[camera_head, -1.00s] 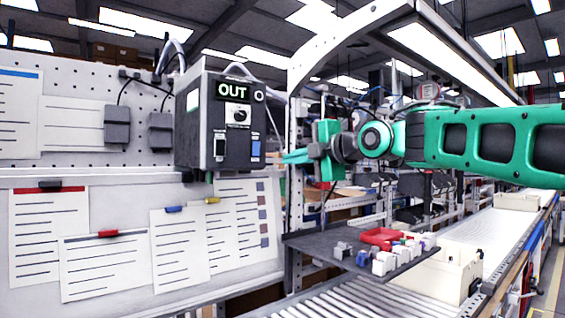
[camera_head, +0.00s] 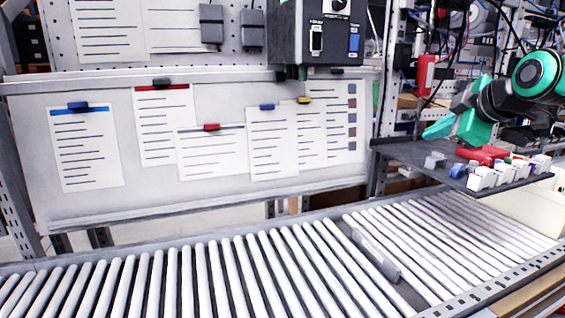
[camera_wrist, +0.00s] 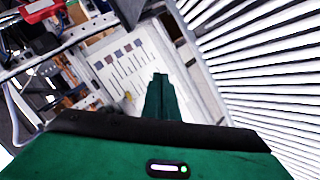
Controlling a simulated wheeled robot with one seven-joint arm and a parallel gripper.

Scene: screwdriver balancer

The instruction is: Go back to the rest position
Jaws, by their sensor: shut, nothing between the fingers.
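My gripper (camera_head: 437,131) is green and shows at the right of the head view. It is shut with nothing in it, its fingertips pointing left and slightly down, in front of or above the dark shelf (camera_head: 405,152); the exact gap is hard to tell. In the wrist view my gripper (camera_wrist: 160,78) shows its closed green fingers pointing toward the board with papers (camera_wrist: 135,75). The control box (camera_head: 318,35) with switches hangs at the top of the head view, left of my gripper, its upper part cut off.
A roller conveyor (camera_head: 220,275) runs across the front. The shelf holds small white and grey parts (camera_head: 482,178) and a red item (camera_head: 483,154). A board with pinned papers (camera_head: 210,205) stands behind the conveyor. The space above the rollers is clear.

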